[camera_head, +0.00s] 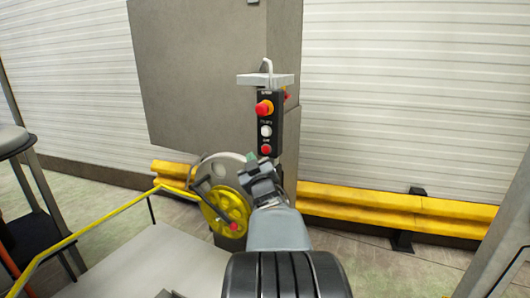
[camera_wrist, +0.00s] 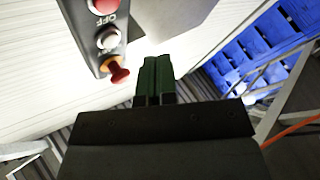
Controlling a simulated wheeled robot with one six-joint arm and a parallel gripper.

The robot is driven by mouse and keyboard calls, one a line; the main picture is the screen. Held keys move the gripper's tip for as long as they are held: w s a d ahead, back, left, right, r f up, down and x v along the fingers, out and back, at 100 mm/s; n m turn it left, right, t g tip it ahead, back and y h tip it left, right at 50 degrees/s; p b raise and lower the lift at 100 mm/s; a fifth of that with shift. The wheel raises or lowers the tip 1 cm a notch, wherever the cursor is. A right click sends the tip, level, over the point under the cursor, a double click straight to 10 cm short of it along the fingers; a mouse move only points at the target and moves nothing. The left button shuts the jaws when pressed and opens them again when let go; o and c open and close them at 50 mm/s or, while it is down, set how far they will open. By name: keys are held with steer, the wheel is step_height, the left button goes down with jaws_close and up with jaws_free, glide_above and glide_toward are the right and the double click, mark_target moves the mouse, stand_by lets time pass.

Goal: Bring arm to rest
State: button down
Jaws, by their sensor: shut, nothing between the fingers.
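My gripper (camera_head: 262,178) is in the middle of the head view, at the end of my raised arm. It appears just below the black control box (camera_head: 277,140). In the wrist view my gripper's dark green fingers (camera_wrist: 155,62) are together, with nothing held between them. The control box (camera_wrist: 92,60) shows upside down at the upper left there, with a red mushroom knob (camera_wrist: 119,75) near the fingers. A gap shows between the fingers and the knob in that picture; the true distance is hard to tell.
A yellow handwheel (camera_head: 235,207) is left of my arm. A grey cabinet (camera_head: 195,75) stands behind. A yellow handrail (camera_head: 95,232) borders a pale platform (camera_head: 150,268) at lower left. A yellow floor barrier (camera_head: 365,211) runs along the wall. Blue crates (camera_wrist: 265,48) show in the wrist view.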

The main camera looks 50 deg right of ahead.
stand_by(0.7)
steer(key=s+a+f+m+g+y, duration=0.1)
steer(key=s+f+m+g+y, duration=0.1)
steer(key=f+g, duration=0.4)
steer(key=s+a+f+m+g+y, duration=0.1)
steer(key=a+f+m+g, duration=0.2)
steer(key=f, duration=0.5)
steer(key=s+a+f+n+g+y+p, duration=0.1)
steer(key=s+a+n+y, duration=0.1)
steer(key=a, duration=0.7)
steer(key=s+a+f+n+g+y+p, duration=0.1)
steer(key=s+a+n+g+y, duration=0.1)
steer(key=a, duration=0.8)
steer(key=s+a+f+n+g+y+p, duration=0.1)
steer(key=a+y, duration=0.3)
steer(key=a, duration=0.5)
steer(key=shift+s+a+n+g+y, duration=0.25)
steer(key=shift+s+n+g, duration=0.25)
steer(key=shift+s+g, duration=0.3)
